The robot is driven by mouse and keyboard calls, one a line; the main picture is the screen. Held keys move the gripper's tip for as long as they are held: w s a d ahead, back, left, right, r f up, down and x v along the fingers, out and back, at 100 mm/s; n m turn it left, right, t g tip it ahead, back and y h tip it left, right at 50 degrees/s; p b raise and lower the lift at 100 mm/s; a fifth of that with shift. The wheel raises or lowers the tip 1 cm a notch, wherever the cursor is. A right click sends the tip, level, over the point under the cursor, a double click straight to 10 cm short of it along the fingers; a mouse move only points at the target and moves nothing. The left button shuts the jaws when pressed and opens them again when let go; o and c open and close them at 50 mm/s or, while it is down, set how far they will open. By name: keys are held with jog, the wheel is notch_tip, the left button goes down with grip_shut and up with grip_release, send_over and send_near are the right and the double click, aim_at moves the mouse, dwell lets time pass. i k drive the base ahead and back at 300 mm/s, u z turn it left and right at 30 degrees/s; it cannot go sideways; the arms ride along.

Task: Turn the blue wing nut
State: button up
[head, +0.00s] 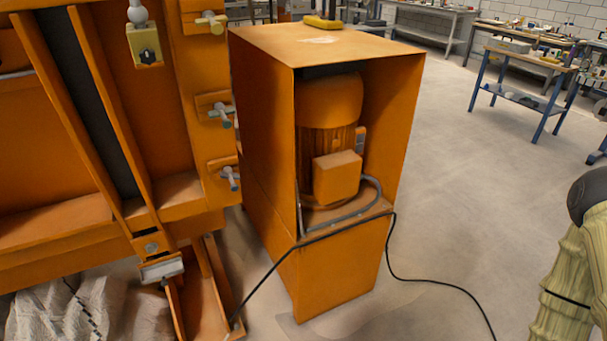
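Three wing-nut clamps sit one above the other on the right edge of the orange sandbed frame, left of the orange motor housing. My gripper is not in view. A pale green arm section with a dark joint stands at the right edge, far from the wing nuts.
The orange housing (262,150) with a motor (328,120) stands just right of the clamps. A black cable (435,283) runs across the floor. A crumpled whitish sack (70,310) lies lower left. Open floor (455,190) lies right of the housing; workbenches stand behind.

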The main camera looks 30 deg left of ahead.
aim_at(224, 175)
jog(key=z, duration=1.25)
jog(key=k, duration=0.2)
jog(key=u, duration=2.35)
